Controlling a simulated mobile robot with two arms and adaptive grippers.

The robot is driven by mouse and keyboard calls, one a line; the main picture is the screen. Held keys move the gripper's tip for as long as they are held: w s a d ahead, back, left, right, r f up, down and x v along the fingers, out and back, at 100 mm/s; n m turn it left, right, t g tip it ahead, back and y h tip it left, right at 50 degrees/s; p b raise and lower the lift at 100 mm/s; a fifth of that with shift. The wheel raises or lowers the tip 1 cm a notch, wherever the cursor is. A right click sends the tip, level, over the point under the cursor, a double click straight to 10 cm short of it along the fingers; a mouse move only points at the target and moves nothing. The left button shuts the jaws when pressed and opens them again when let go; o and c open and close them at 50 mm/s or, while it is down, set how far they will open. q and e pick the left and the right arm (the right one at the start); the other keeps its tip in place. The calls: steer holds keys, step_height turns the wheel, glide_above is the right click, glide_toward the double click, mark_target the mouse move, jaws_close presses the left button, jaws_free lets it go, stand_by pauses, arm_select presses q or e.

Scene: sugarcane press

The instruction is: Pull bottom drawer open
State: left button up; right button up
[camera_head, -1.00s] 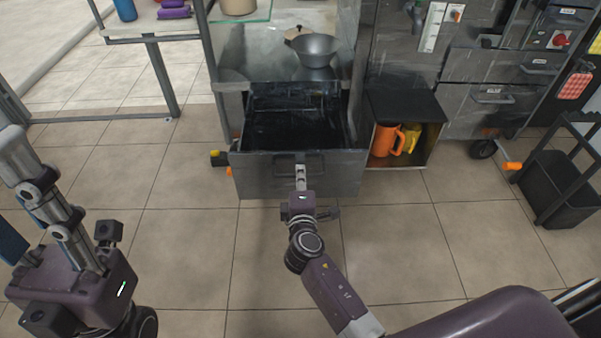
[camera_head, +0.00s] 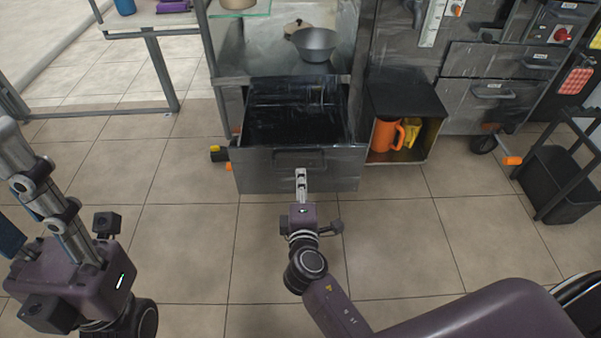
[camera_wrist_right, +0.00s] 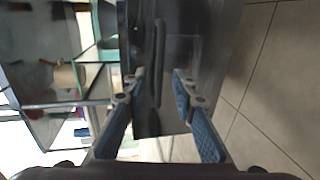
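The bottom drawer (camera_head: 260,178) is a grey metal drawer below the shelf unit. It stands pulled out, and its dark, empty-looking inside shows from above. Its bar handle (camera_head: 299,154) is on the front face; the handle also shows in the right wrist view (camera_wrist_right: 159,62). My right gripper (camera_head: 301,172) is in front of the drawer, pointing at the handle. In the right wrist view its two blue-padded fingers (camera_wrist_right: 160,78) are apart, with the handle beyond their tips and nothing between them. My left gripper (camera_head: 50,205) is at the left, away from the drawer, its fingertips unclear.
A box with an orange mug (camera_head: 385,135) stands right of the drawer. A metal bowl (camera_head: 315,44) sits on the shelf above. A black crate cart (camera_head: 557,183) is at the right. The tiled floor (camera_head: 190,240) before the drawer is clear.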

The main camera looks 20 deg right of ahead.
steer(key=v, duration=0.6)
steer(key=shift+s, duration=0.1)
stand_by(0.3)
